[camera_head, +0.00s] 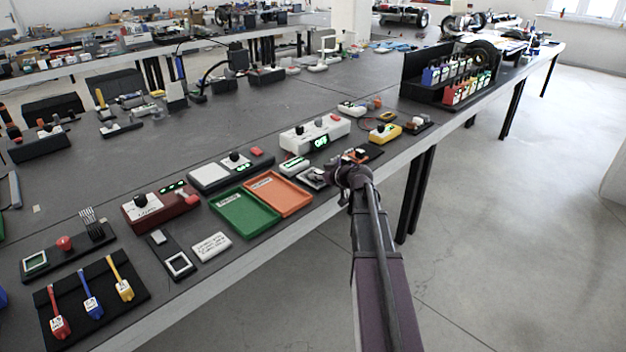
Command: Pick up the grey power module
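My gripper (342,182) is at the table's front edge, at the far end of my arm, which comes up from the bottom. It is small and dark here, and I cannot tell whether its fingers are open or shut. A small grey-and-white item (314,178) lies just left of it; whether they touch is unclear. A light box with a green display (315,133) stands behind the gripper. I cannot tell which of these is the grey power module.
A green tray (246,228) and an orange tray (297,204) lie left of the gripper. A red box with a knob (159,207) is farther left. A yellow meter (385,133) and a black rack (411,93) stand to the right. Open floor (500,250) lies right of the table.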

